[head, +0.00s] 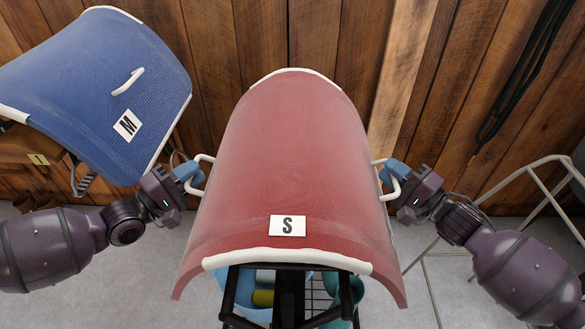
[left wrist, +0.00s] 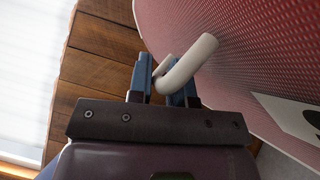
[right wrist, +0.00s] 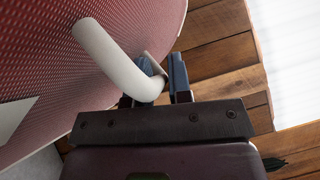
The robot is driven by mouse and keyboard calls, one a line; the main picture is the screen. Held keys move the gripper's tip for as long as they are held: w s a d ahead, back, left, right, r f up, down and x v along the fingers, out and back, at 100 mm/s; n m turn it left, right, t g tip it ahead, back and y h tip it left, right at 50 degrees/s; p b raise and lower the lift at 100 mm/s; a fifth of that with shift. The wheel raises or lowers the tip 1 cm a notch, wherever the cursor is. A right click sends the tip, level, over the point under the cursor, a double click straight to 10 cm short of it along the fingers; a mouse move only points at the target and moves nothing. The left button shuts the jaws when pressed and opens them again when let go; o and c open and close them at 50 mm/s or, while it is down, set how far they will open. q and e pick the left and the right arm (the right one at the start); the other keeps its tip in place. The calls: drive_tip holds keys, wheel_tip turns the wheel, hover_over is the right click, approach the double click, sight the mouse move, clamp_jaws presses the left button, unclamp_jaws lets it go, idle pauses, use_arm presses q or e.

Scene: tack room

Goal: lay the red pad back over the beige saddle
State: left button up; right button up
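The red pad (head: 290,160), with white edging and an "S" label (head: 288,226), arches across the middle of the head view. It has a white handle on each side. My left gripper (head: 187,171) has its blue fingers around the left handle, which shows in the left wrist view (left wrist: 188,62). My right gripper (head: 393,172) has its fingers around the right handle, which shows in the right wrist view (right wrist: 115,62). Both look closed on the handles. I see no beige saddle; whatever is directly under the pad is hidden.
A blue pad (head: 85,85) labelled "M" arches over a brown saddle (head: 32,146) at the left. Below the red pad are a black stand (head: 290,293) and a light blue bucket (head: 245,290). A pale metal rack (head: 470,250) stands at the right. A plank wall closes the back.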

use_arm(q)
clamp_jaws()
use_arm(e)
clamp_jaws()
use_arm(q)
drive_tip(key=shift+r, duration=0.2)
use_arm(e)
drive_tip(key=shift+r, duration=0.2)
